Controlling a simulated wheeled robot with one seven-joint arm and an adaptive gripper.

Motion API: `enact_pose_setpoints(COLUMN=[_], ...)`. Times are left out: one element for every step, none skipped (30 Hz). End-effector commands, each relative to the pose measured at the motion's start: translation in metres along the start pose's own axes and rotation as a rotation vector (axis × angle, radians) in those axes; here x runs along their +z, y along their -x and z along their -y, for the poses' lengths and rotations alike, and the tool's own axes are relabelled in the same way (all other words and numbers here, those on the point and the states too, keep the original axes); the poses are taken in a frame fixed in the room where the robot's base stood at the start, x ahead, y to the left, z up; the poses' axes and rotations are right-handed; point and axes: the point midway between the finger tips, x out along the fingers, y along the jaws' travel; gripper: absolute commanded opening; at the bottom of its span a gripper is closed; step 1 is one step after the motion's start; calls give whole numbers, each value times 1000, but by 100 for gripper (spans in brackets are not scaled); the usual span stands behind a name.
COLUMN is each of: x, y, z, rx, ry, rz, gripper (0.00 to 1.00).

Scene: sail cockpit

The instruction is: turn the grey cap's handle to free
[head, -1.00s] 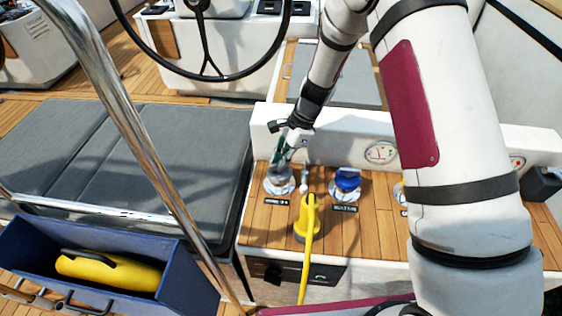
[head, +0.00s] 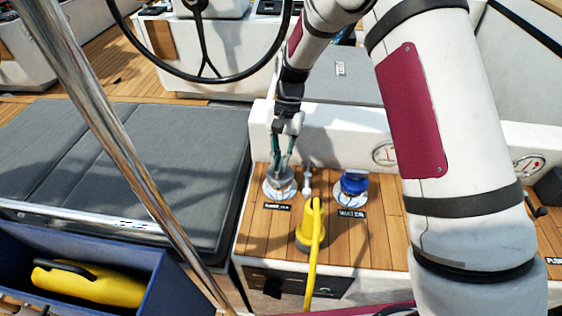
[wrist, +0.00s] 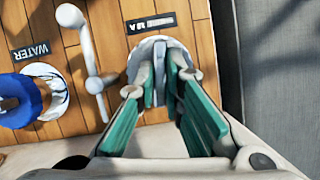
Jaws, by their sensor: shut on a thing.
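The grey cap (head: 279,186) sits in a round pale fitting on the teak deck, at the left of a row of fittings. My gripper (head: 282,165) is over it, pointing down. In the wrist view its green-padded fingers (wrist: 165,85) stand on both sides of the cap's upright grey handle (wrist: 159,76) and are shut on it. The fingers hide part of the cap. A label plate (wrist: 151,23) lies beside the cap; I cannot read it fully.
A blue cap (head: 354,183) labelled WATER is to the right. A small white metal fitting (head: 307,182) stands between the caps. A yellow plug with a cable (head: 312,225) is in front. A steel rail (head: 120,140) and a blue box (head: 165,285) are at left.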

Motion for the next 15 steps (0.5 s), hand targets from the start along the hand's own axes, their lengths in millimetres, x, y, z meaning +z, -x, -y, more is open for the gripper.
enact_pose_setpoints(x=[-1,-1,-1,-1,-1,-1,0,0,0,0,0,0,0,0,0], y=[0,0,0,0,0,0,0,0,0,0,0,0,0,0,0], z=[1,1,1,1,1,1,1,1,1,1,1,1,1,1,1], rx=[12,19,27,33,39,46,51,55,60,64,67,70,72,73,75], ry=[31,48,67,82,96,112,122,132,145,153,160,167,172,176,180], rz=[-1,0,-1,-1,-1,-1,0,0,0,0,0,0,0,0,0], gripper=[0,0,0,0,0,0,0,0,0,0,0,0,0,0,0])
